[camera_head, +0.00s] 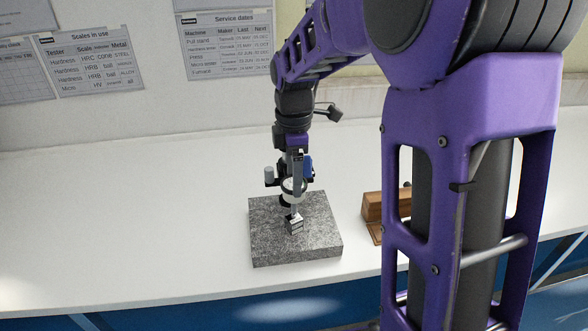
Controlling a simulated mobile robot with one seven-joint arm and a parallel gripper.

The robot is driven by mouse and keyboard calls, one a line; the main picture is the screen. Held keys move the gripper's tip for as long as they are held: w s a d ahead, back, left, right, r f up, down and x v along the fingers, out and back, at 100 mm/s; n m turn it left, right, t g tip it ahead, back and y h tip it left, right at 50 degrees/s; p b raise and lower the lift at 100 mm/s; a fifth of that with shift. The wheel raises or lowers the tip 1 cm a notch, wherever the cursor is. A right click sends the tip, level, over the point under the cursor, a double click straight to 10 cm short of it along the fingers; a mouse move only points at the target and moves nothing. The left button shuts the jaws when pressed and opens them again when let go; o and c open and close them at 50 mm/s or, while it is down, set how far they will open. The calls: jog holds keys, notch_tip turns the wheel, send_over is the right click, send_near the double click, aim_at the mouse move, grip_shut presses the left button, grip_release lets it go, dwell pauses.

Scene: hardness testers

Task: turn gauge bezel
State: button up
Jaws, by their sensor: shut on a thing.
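The gauge (288,188) has a round pale dial and stands above a grey speckled stone block (262,246) on the white bench. A small metal block (294,226) sits on the stone below it. My gripper (295,178) points down from above, at the dial, and is shut on the gauge's bezel as far as I can tell. The fingers cover part of the dial, so its markings and needle cannot be read.
A wooden box (378,206) stands right of the stone block, partly hidden behind my purple arm. The white bench (130,220) is clear on the left. Paper charts (90,62) hang on the wall behind.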

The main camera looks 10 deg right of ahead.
jog(key=m+p, duration=0.1)
jog(key=m, duration=0.3)
jog(key=shift+r+m, duration=0.1)
jog(key=shift+m, duration=0.3)
jog(key=m+p, duration=0.1)
jog(key=m, duration=0.3)
jog(key=shift+p, duration=0.35)
jog(key=m+p, duration=0.1)
jog(key=m, duration=0.8)
jog(key=shift+m+p, duration=0.3)
jog(key=shift+p, duration=0.05)
jog(key=o, duration=1.3)
notch_tip(320, 180, up, 17)
jog(key=shift+r+p, duration=0.15)
jog(key=shift+p, duration=0.6)
